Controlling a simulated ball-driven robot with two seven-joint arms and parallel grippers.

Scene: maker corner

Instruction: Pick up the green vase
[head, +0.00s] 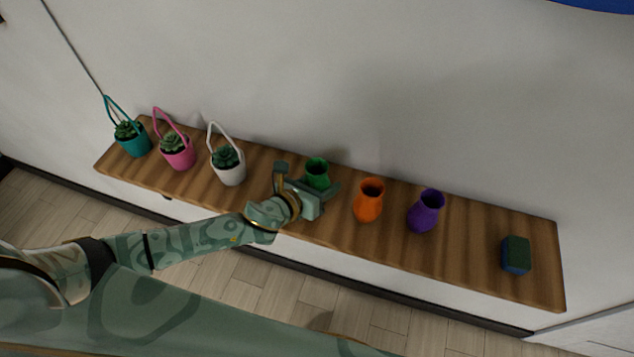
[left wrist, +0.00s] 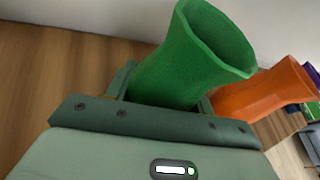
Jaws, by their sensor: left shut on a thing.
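The green vase (head: 317,171) is on the wooden shelf, left of the orange vase. My left gripper (head: 308,187) is at the vase, shut on it, and partly hides its lower part in the head view. In the left wrist view the green vase (left wrist: 192,60) rises between the fingers of my left gripper (left wrist: 165,100), with its open mouth facing up and right. The base of the vase is hidden, so I cannot tell whether it touches the shelf. My right gripper is not in view.
An orange vase (head: 369,201) and a purple vase (head: 426,211) stand to the right on the wooden shelf (head: 470,250). A blue and green sponge (head: 516,254) lies near the right end. Teal (head: 134,146), pink (head: 178,155) and white (head: 229,171) potted plants with tall handles stand left. A wall is behind.

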